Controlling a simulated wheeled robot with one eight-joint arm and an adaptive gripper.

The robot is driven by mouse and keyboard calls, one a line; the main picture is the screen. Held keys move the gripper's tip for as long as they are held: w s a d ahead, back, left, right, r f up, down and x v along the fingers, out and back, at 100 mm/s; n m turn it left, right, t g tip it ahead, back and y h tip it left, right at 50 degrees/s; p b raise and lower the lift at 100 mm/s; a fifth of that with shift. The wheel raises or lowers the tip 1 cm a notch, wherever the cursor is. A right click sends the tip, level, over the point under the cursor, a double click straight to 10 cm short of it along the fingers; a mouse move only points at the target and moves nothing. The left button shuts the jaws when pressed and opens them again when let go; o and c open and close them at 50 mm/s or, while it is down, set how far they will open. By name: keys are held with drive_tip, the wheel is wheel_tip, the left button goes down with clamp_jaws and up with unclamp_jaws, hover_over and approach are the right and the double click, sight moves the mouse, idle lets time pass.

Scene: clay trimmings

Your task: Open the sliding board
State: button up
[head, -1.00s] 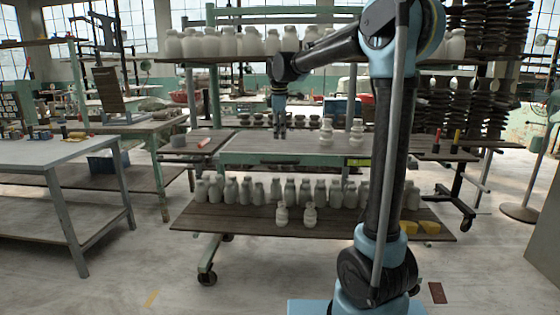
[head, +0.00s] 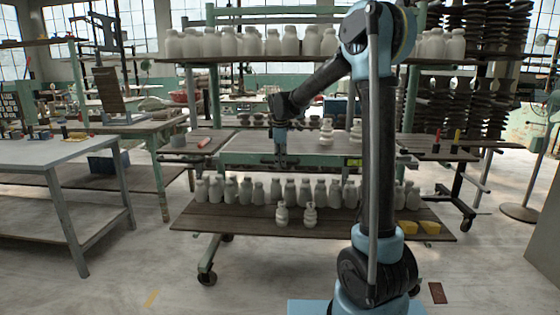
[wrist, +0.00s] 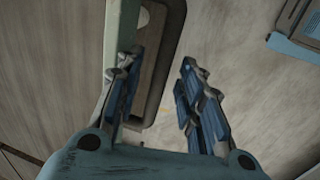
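The sliding board (head: 330,147) is the wooden top with a pale green front edge at the middle level of the wheeled rack in the head view. My gripper (head: 281,163) points down at its front edge, left of centre. In the wrist view the gripper (wrist: 160,65) is open with a clear gap between its fingers. A dark, rounded loop like a handle (wrist: 172,50) lies beside a pale green edge (wrist: 121,25). Its outer side runs between the fingers. The left finger overlaps the loop's inside and the right finger is outside it. I cannot tell whether either finger touches it.
White bottles (head: 290,192) line the lower shelf (head: 210,218), with more on the top shelf. White pots (head: 327,135) stand on the middle level. Yellow blocks (head: 412,228) lie lower right. A grey table (head: 60,150) stands left.

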clamp_jaws()
drive_tip(key=shift+a, duration=0.15)
drive_tip(key=shift+s, duration=0.15)
drive_tip(key=s, duration=2.3)
drive_tip(key=shift+s+a, duration=0.25)
drive_tip(key=shift+s, duration=0.1)
unclamp_jaws()
